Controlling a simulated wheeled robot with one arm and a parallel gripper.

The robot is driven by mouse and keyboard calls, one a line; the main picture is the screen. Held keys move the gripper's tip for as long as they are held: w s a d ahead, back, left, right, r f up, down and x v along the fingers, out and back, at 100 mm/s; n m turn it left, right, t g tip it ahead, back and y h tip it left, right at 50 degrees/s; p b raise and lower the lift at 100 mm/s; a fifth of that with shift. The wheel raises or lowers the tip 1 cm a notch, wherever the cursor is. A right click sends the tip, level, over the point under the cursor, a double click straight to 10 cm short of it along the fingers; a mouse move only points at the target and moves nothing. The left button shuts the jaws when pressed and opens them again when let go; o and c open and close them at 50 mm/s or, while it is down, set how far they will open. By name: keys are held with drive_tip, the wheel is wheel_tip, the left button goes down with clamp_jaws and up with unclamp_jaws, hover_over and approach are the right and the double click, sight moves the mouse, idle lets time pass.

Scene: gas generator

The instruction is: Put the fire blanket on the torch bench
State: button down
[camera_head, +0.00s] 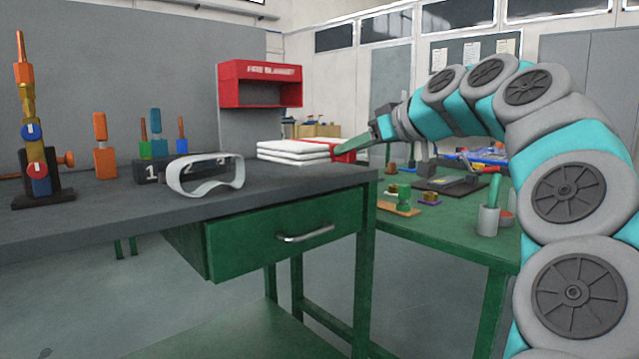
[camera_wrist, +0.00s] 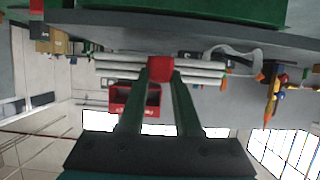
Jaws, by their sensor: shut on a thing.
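The fire blanket (camera_head: 293,151) is a white folded stack with a red tab (camera_head: 345,156). It is level at the far right edge of the grey-topped torch bench (camera_head: 270,203); I cannot tell whether it rests on the top or hangs just above it. My gripper (camera_head: 350,147) reaches in from the right and is shut on the red tab. The upside-down wrist view shows the green fingers (camera_wrist: 160,72) on either side of the tab, with the white layers (camera_wrist: 200,73) behind and the bench edge (camera_wrist: 130,33) near them.
A torch (camera_head: 38,140), numbered block (camera_head: 152,171) and white goggles (camera_head: 205,177) stand on the grey bench. An open red wall box (camera_head: 260,70) hangs behind. A green table (camera_head: 450,222) with several parts and a cup (camera_head: 488,220) lies right, under my arm.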

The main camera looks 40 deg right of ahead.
drive_tip(key=p, duration=0.1)
hover_over(323, 177)
drive_tip(key=shift+w+d+f, duration=0.1)
drive_tip(key=shift+w+f, duration=0.1)
drive_tip(key=shift+f, duration=0.6)
drive_tip(key=shift+f+b, duration=0.4)
drive_tip(key=shift+f, duration=1.35)
drive_tip(key=shift+f, duration=0.15)
drive_tip(key=c, duration=0.6)
unclamp_jaws()
drive_tip(key=shift+s+r, duration=0.1)
drive_tip(key=shift+r, duration=0.1)
drive_tip(key=v, duration=1.1)
drive_tip(key=shift+s, duration=0.4)
